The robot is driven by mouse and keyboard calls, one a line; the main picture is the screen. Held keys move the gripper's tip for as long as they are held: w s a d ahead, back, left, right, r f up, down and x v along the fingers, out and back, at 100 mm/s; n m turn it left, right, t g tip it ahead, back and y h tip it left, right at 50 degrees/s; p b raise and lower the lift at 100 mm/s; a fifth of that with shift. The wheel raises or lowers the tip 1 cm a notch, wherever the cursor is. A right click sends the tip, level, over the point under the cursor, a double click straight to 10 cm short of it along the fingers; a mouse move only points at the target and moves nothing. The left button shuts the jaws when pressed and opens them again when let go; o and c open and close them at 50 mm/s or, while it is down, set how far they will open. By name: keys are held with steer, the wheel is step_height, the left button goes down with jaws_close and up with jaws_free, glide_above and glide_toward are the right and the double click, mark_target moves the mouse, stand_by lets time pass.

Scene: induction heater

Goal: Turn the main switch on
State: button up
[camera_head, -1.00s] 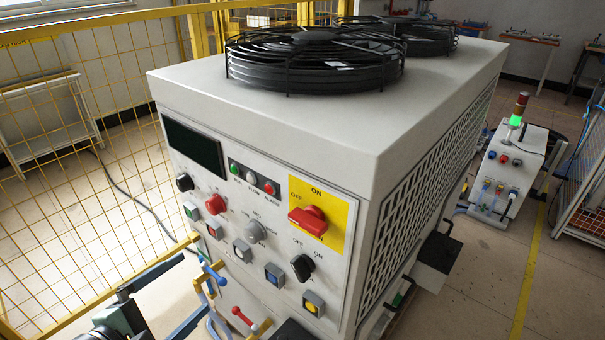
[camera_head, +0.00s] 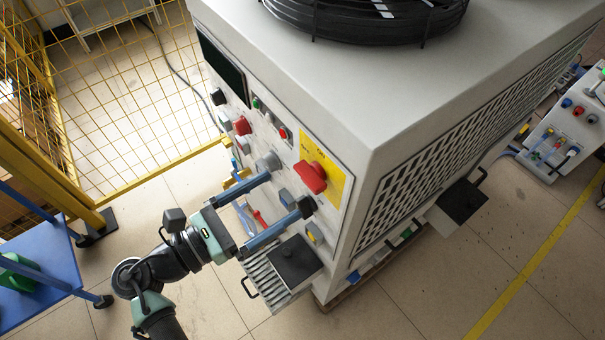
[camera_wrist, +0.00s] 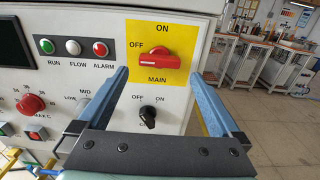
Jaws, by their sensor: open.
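The main switch (camera_head: 312,178) is a red rotary handle on a yellow plate (camera_wrist: 175,35) on the machine's front panel. In the wrist view the handle (camera_wrist: 142,66) lies horizontal, with OFF printed at its left and ON above it. My gripper (camera_head: 283,194) is open and empty in front of the panel, its two blue fingers reaching toward it. In the wrist view its fingertips (camera_wrist: 160,76) stand wide apart, one on each side of the handle and slightly low. Whether a fingertip touches the panel I cannot tell.
A black OFF/ON selector (camera_wrist: 148,116) sits below the main switch, between the fingers in the wrist view. Indicator lamps (camera_wrist: 73,47) and other knobs are to the left. A ribbed shelf (camera_head: 275,277) juts out below the panel. A yellow mesh fence (camera_head: 120,100) stands at left.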

mark_target(304, 181)
steer(key=x, duration=0.6)
steer(key=shift+w+d, duration=0.1)
steer(key=shift+c, duration=0.2)
steer(key=c, duration=1.1)
steer(key=shift+m, duration=0.4)
steer(key=m, duration=0.5)
steer(key=shift+d+m+b, duration=0.1)
steer(key=shift+m+b, duration=0.2)
steer(key=shift+b, duration=0.05)
steer(key=m+b, duration=0.2)
steer(key=m, duration=0.3)
